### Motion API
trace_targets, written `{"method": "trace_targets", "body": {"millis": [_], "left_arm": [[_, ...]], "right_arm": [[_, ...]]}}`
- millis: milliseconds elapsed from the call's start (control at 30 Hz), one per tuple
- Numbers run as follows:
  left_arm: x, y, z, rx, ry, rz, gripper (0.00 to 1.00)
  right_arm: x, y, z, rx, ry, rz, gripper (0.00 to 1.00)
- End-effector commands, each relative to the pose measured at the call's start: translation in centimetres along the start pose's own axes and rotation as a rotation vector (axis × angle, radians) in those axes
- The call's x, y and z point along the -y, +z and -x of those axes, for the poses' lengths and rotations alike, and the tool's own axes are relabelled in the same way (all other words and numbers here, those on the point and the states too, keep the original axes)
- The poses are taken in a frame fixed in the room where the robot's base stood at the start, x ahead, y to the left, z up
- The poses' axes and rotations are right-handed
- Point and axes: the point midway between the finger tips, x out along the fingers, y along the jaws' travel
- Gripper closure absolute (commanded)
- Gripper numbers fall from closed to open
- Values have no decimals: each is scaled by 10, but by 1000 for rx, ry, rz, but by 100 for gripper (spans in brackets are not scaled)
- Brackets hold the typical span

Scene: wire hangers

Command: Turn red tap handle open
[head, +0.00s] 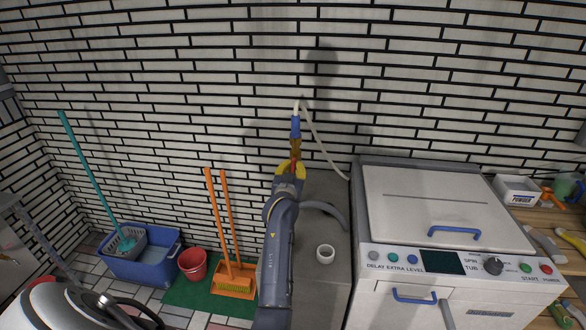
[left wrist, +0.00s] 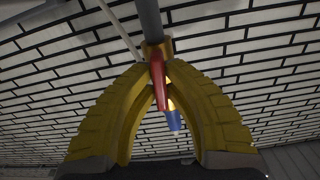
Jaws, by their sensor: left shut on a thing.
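The red tap handle (left wrist: 158,82) shows in the left wrist view between the two yellow fingers of my left gripper (left wrist: 156,52), which is shut on it. A brass tap body and a grey pipe (left wrist: 149,20) show just above the handle, and a blue connector (left wrist: 174,120) shows behind it. In the head view my left gripper (head: 290,168) is up against the brick wall at the brass tap (head: 295,146), and its fingers mostly hide the handle. The blue connector (head: 296,127) and a white hose (head: 318,135) also show there. My right gripper is not in view.
A white washing machine (head: 415,210) stands to the right of my left arm. A grey counter (head: 334,285) with a white ring (head: 325,254) lies between them. At left are a blue mop bucket (head: 150,266), a red bucket (head: 193,264) and an orange broom and dustpan (head: 234,285).

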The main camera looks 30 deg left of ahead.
Motion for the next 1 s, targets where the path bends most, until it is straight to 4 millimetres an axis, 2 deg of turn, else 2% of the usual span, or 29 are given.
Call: {"method": "trace_targets", "body": {"millis": [300,833,867,1000], "left_arm": [[0,-1,0,-1,0,102,100],[0,-1,0,-2,0,120,100],[0,-1,0,-2,0,120,86],[0,-1,0,-1,0,120,70]], "right_arm": [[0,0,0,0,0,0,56],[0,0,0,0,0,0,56],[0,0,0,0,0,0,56],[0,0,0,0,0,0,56]]}}
